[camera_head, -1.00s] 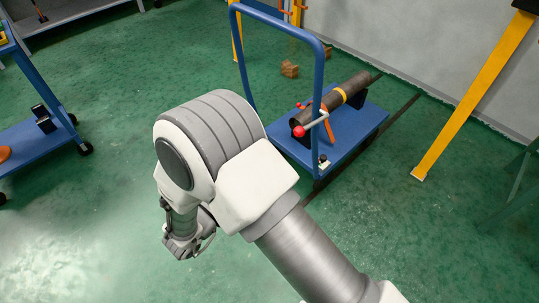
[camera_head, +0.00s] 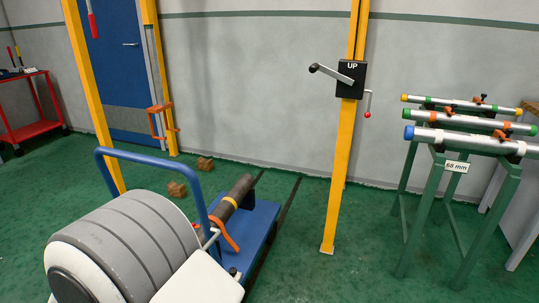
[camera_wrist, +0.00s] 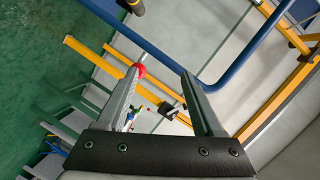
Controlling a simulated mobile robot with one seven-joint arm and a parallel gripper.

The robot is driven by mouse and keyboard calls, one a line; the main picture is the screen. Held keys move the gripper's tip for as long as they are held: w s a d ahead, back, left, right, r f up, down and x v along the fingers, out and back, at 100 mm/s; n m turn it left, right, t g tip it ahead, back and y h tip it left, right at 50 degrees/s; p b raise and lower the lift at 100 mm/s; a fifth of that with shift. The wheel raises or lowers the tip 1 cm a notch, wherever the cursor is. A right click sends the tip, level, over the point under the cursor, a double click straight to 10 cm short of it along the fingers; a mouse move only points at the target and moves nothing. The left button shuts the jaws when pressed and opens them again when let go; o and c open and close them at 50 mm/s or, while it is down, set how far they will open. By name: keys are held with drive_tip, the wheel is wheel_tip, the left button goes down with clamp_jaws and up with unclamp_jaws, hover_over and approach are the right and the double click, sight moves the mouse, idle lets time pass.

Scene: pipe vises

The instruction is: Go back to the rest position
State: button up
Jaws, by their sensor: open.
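My gripper (camera_wrist: 160,76) is open in the wrist view, with its two grey fingers apart and nothing held between them. In the head view my gripper is hidden and only part of my arm shows at the lower left. A dark pipe (camera_head: 241,190) with a yellow band lies on the blue trolley (camera_head: 258,222), just right of my arm. An orange part sits beside the pipe. In the wrist view, a red ball (camera_wrist: 140,70) shows by the left fingertip and the blue trolley handle (camera_wrist: 225,78) passes beyond the fingers. I cannot tell if the gripper touches either.
A yellow post (camera_head: 343,150) with a crank box marked "UP" stands right of the trolley. A green rack (camera_head: 436,190) at the right holds several pipes. A red cart (camera_head: 30,130) stands at the far left.

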drive_tip(key=w+d+r+n+g+y, duration=0.2)
drive_tip(key=w+d+r+n+y, duration=0.1)
drive_tip(key=w+r, duration=0.3)
drive_tip(key=w+d+r+n+g+y, duration=0.1)
drive_tip(key=w+d+r+n+y, duration=0.2)
drive_tip(key=r, duration=0.6)
drive_tip(key=s+d+r+n+g, duration=0.3)
drive_tip(key=d+r+n, duration=0.15)
drive_tip(key=d, duration=0.65)
drive_tip(key=s+d+n+g+h+p, duration=0.1)
drive_tip(key=s+d+n+g+h, duration=0.3)
drive_tip(key=s+d, duration=1.7)
wheel_tip(320, 180, up, 23)
drive_tip(key=w+d+m+p, duration=0.1)
drive_tip(key=w+p, duration=0.1)
drive_tip(key=p, duration=2.1)
drive_tip(key=shift+w+d+h+p, duration=0.25)
drive_tip(key=shift+w+h+p, duration=0.05)
drive_tip(key=shift+h+p, duration=0.1)
drive_tip(key=shift+r+m, duration=0.1)
drive_tip(key=shift+m, duration=0.15)
